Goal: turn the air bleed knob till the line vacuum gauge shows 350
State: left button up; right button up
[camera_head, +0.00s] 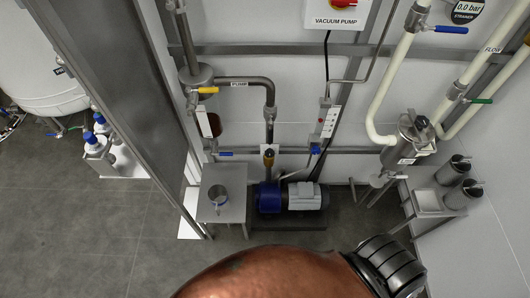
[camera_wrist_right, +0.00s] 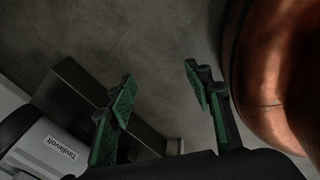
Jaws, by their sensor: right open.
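I cannot pick out the air bleed knob or the line vacuum gauge for certain in either view. A small brass fitting with a dark top (camera_head: 268,157) stands on the pipe above the blue pump (camera_head: 268,197) in the head view; I cannot tell whether it is the knob. The one gauge in sight (camera_head: 467,10) is cut by the top edge, reads 0.0 bar and is labelled strainer. My right gripper (camera_wrist_right: 160,90) is open and empty in the right wrist view, its green-padded fingers apart over floor. My left gripper is not in view.
A large copper vessel (camera_head: 265,275) fills the bottom of the head view and lies close right of my right gripper (camera_wrist_right: 285,75). A grey motor (camera_head: 304,196) sits beside the pump. A small table (camera_head: 238,203) holds a metal cup.

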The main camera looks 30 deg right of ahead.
jog(key=w+r+n+t+h+b, duration=0.1)
jog(key=w+r+n+t, duration=0.15)
jog(key=w, duration=0.65)
jog(key=w+r+n+t+h+b, duration=0.1)
jog(key=w+r+n, duration=0.25)
jog(key=w, duration=0.45)
jog(key=n+t+h+b, duration=0.55)
jog(key=n+t, duration=0.45)
jog(key=n, duration=0.4)
send_near(270, 156)
jog(key=w, duration=0.2)
jog(key=shift+h, duration=0.35)
jog(key=x, duration=0.6)
jog(key=shift+d+f, duration=0.1)
jog(key=shift+d, duration=0.2)
jog(key=shift+w+d, duration=0.2)
jog(key=shift+w, duration=0.1)
jog(key=shift+w+d, duration=0.2)
jog(key=shift+w, duration=0.1)
jog(key=c, duration=1)
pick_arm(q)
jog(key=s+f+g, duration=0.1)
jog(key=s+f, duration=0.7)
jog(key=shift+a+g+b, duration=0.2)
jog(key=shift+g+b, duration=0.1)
pick_arm(e)
jog(key=shift+c, duration=0.8)
